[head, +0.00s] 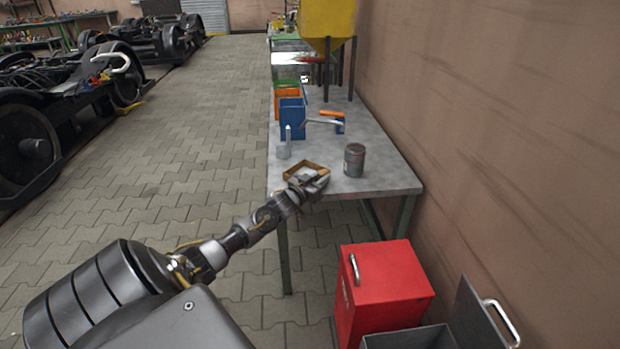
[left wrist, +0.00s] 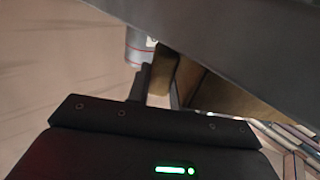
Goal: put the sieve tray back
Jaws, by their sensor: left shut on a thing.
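The sieve tray (head: 293,166) is a small square tray with a wooden frame and a pale inside, at the near left part of the grey table (head: 385,176). My left gripper (head: 319,184) is at the tray's near right corner and is shut on its frame. In the left wrist view the brown frame (left wrist: 188,80) shows beside a dark finger, and a dark surface covers much of the upper right. I cannot tell whether the tray touches the table. My right gripper is in neither view.
A grey can (head: 354,160) stands right of the tray. A yellow hopper (head: 328,22) is farther back. A red box (head: 385,288) is on the floor below.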

